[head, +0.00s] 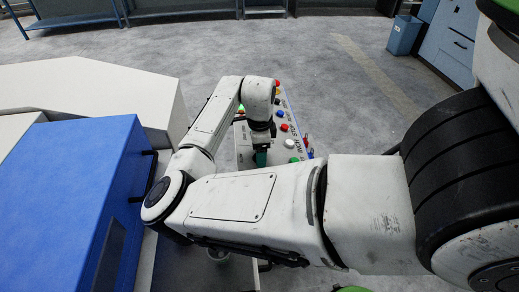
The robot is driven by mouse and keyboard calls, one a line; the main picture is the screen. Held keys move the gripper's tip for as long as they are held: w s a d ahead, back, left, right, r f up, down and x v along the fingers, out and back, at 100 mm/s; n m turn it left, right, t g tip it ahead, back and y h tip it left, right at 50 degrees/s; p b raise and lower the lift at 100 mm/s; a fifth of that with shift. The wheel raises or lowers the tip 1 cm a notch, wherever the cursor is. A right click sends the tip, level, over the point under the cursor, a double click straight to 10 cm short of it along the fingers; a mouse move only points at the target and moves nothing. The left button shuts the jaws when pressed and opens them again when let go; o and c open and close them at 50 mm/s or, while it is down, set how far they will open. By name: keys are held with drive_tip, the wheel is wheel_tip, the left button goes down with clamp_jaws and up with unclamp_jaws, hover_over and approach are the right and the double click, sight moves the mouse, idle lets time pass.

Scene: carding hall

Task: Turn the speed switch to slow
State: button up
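The control panel (244,152) stands near the middle of the head view, with red, white, green and yellow buttons and printed lettering on its light face. I cannot make out the speed switch; my gripper and wrist cover part of the panel. My gripper (261,157) points down over the panel's left-middle part, its teal end close to the face. Whether it touches anything there is hidden. Its fingers are too small and too covered to show whether they are open or shut.
A blue cabinet (65,195) and pale machine housings (95,90) stand at the left. A blue bin (403,36) stands at the back right. The grey floor behind the panel is clear.

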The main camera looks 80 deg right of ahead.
drive_tip(key=c, duration=1.1)
drive_tip(key=shift+o, duration=0.2)
drive_tip(key=shift+n, duration=0.3)
drive_tip(key=n+p, duration=0.1)
drive_tip(key=n, duration=0.2)
drive_tip(key=shift+s+a+h+p, duration=0.1)
drive_tip(key=shift+h+p, duration=0.2)
drive_tip(key=shift+h, duration=0.1)
drive_tip(key=n+t+p, duration=0.1)
drive_tip(key=n, duration=0.3)
drive_tip(key=shift+s+a+n+h, duration=0.1)
drive_tip(key=shift+n+h, duration=0.3)
drive_tip(key=n, duration=0.2)
drive_tip(key=n+t+p, duration=0.1)
drive_tip(key=n, duration=0.1)
drive_tip(key=shift+s+t, duration=0.15)
drive_tip(key=shift+t, duration=0.15)
drive_tip(key=n+t, duration=0.1)
drive_tip(key=n, duration=0.4)
drive_tip(key=shift+f+p, duration=0.1)
drive_tip(key=shift+p, duration=0.2)
drive_tip(key=shift+n, duration=0.3)
